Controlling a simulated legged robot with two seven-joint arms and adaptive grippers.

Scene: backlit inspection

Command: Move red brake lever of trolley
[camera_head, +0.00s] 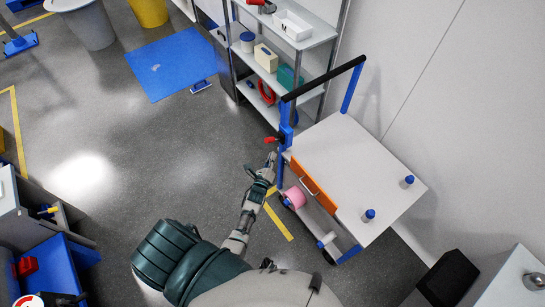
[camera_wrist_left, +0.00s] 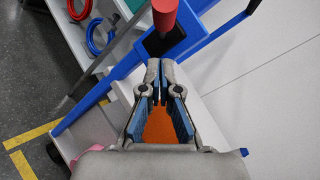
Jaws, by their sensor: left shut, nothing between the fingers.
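The trolley (camera_head: 350,165) has a white top, blue posts and a black push handle (camera_head: 323,79). The red brake lever (camera_head: 271,140) sticks out to the left from a blue block on the trolley's handle-side post. In the left wrist view the lever's red end (camera_wrist_left: 165,14) shows at the top, in front of the blue frame. My left gripper (camera_head: 271,158) is just below the lever in the head view, beside the trolley's left edge. In the wrist view its fingertips (camera_wrist_left: 158,66) are together and empty, apart from the lever. My right gripper is not in view.
A blue mat (camera_head: 172,65) lies on the floor.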

